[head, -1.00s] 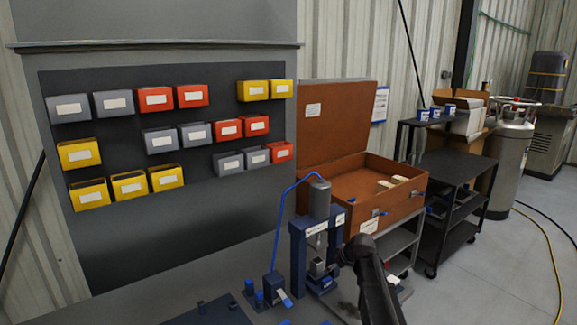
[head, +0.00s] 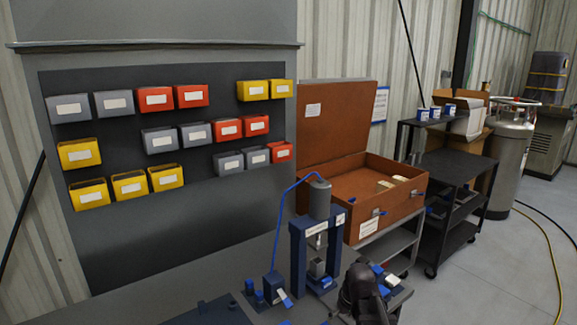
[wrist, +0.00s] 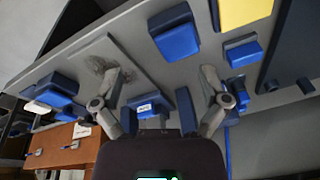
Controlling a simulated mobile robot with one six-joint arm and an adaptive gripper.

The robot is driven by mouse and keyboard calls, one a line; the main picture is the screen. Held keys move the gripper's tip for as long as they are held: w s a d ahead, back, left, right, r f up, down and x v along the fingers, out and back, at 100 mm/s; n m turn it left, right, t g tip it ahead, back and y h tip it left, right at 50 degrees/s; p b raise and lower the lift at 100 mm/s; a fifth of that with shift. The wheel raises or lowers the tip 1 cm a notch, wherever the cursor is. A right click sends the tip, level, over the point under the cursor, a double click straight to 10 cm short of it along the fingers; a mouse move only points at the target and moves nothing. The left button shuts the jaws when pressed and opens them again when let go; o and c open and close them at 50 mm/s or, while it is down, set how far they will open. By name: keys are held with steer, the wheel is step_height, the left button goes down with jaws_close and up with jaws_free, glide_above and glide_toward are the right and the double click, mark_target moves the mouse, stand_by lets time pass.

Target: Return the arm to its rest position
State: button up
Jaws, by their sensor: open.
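My gripper (wrist: 163,74) shows in the wrist view with its two grey fingers spread apart and nothing between them. It is above the grey bench top (wrist: 140,50), with blue parts beyond and around the fingers. In the head view my dark arm (head: 364,294) stands at the bottom, right of the blue press (head: 319,240). The fingers cannot be made out there.
A wall panel holds grey, red and yellow bins (head: 130,184). An open orange-brown case (head: 346,212) sits on a grey cart behind the press. A black cart (head: 455,172) and a gas cylinder (head: 507,165) stand right. Floor at right is mostly clear.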

steer(key=s+d+m+g+h, duration=0.1)
steer(key=s+m, duration=0.1)
steer(key=s, duration=0.8)
steer(key=shift+s+f+m+g+h, duration=0.2)
steer(key=shift+s+m+g+h, duration=0.1)
steer(key=shift+m+g, duration=0.1)
